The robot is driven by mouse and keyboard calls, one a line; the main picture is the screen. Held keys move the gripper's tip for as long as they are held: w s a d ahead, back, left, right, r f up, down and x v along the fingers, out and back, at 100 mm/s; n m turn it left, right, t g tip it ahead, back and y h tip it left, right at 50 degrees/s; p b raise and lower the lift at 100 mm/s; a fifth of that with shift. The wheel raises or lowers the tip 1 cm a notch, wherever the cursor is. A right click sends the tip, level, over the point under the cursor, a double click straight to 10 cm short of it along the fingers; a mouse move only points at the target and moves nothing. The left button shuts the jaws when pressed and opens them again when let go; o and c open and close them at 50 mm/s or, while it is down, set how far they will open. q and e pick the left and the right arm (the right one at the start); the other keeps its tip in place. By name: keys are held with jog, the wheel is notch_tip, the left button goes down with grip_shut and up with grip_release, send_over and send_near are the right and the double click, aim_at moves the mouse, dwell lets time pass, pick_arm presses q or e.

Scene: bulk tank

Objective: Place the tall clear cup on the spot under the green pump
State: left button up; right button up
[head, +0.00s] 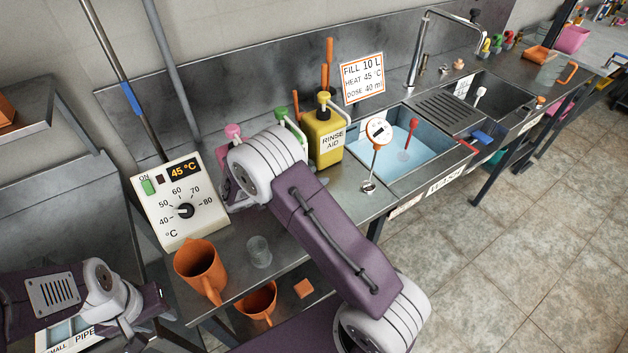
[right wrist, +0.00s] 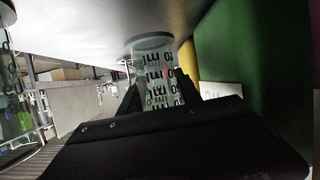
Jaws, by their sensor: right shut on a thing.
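The tall clear cup (right wrist: 155,72), marked with black ml figures, is between the fingers of my right gripper (right wrist: 160,100), which is shut on it. The wrist view is upside down; the cup's base end is close to the grey bench top, and I cannot tell if it touches. A green surface (right wrist: 225,60) stands close beside it. In the head view my right arm hides this gripper, the cup and the spot. The green pump (head: 281,112) shows just behind the arm. My left arm is at the lower left; its gripper cannot be made out.
A pink pump (head: 233,131) and a yellow rinse aid bottle (head: 324,138) flank the green pump. A short clear cup (head: 259,252), an orange jug (head: 201,268) and a temperature control box (head: 180,203) stand nearer. The water-filled sink (head: 425,152) is to the right.

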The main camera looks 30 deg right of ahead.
notch_tip(320, 180, down, 2)
jog(key=shift+f, duration=0.1)
jog(key=shift+f, duration=0.1)
jog(key=shift+f, duration=0.1)
jog(key=o, duration=1.3)
